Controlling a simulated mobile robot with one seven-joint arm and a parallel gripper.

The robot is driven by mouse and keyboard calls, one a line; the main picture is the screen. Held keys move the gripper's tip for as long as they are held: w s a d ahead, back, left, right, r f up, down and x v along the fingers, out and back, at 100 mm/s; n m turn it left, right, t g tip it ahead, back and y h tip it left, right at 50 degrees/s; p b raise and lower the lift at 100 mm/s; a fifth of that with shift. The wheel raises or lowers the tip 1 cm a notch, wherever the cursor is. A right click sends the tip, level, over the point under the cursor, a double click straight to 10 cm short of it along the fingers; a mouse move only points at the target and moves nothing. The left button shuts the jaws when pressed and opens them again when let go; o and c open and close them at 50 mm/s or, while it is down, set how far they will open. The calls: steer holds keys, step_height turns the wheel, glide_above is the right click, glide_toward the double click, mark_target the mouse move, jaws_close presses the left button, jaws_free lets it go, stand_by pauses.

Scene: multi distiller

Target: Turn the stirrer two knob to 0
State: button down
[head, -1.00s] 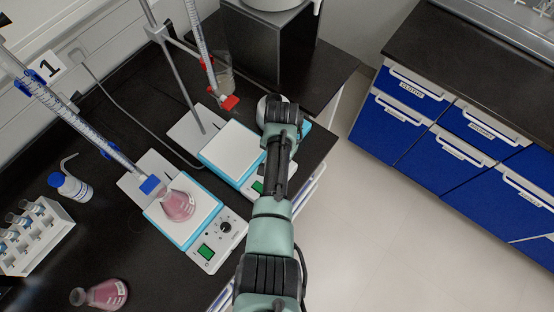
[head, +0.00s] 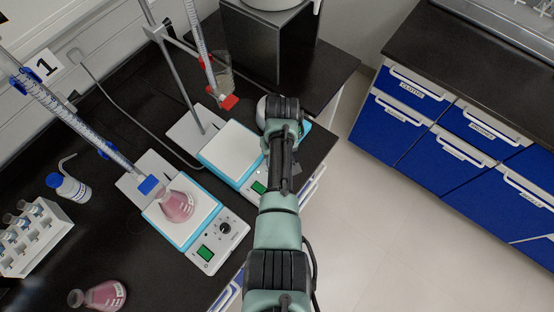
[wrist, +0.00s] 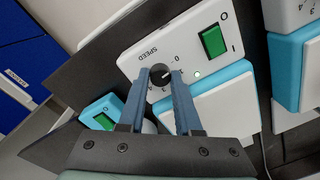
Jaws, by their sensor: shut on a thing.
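The stirrer under my gripper is white and blue, with a bare white plate (head: 232,146) in the head view. In the wrist view its white panel (wrist: 140,58) carries the word SPEED, number marks, a green switch (wrist: 213,40) and a small lit green light. Its black round knob (wrist: 160,73) sits between the fingertips of my gripper (wrist: 158,76), which is shut on it from both sides. The knob's white pointer line is partly visible, but its exact setting is hard to read. In the head view my arm hides the knob and the fingers.
A second stirrer (head: 203,243) stands front left, bearing a flask of pink liquid (head: 177,206) under a burette. Another pink flask (head: 103,295), a white bottle (head: 71,188) and a rack (head: 35,238) are further left. A blue device (wrist: 100,112) with a green switch shows in the wrist view.

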steer(key=shift+n, duration=0.3)
stand_by(0.4)
steer(key=c, duration=0.6)
jaws_free()
steer(key=shift+r, duration=0.1)
step_height(320, 180, up, 13)
steer(key=b, duration=0.1)
steer(key=shift+d, duration=0.25)
steer(key=shift+w, duration=0.2)
